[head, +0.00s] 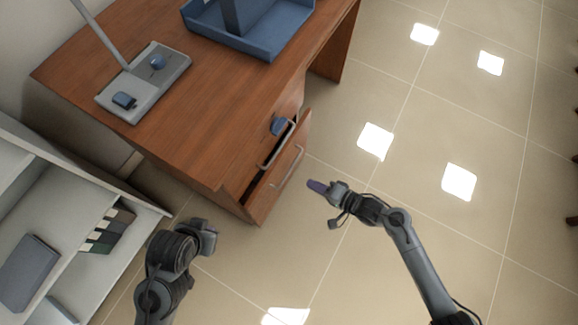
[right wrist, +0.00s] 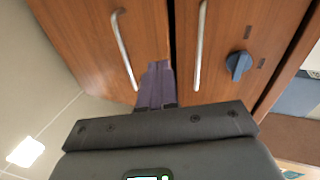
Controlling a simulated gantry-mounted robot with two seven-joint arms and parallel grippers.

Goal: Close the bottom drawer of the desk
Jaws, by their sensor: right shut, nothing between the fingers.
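The wooden desk (head: 215,135) stands at upper left in the head view. Its bottom drawer (head: 265,203) is pulled partly out, with a dark gap behind its front and a metal handle (head: 288,166). In the right wrist view the bottom drawer's front (right wrist: 85,40) is at left, with the upper drawer front (right wrist: 215,85) to its right. My right gripper (head: 316,186) is shut and empty, its purple fingers (right wrist: 155,88) pointing at the drawer front from outside. Whether they touch it is unclear. My left gripper (head: 208,238) is at lower left, away from the desk; its fingers cannot be made out.
A blue knob (head: 278,125) sits on the upper drawer front. A blue tray (head: 270,45) and a grey lamp base (head: 145,85) stand on the desktop. A white shelf unit (head: 60,165) is at left.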

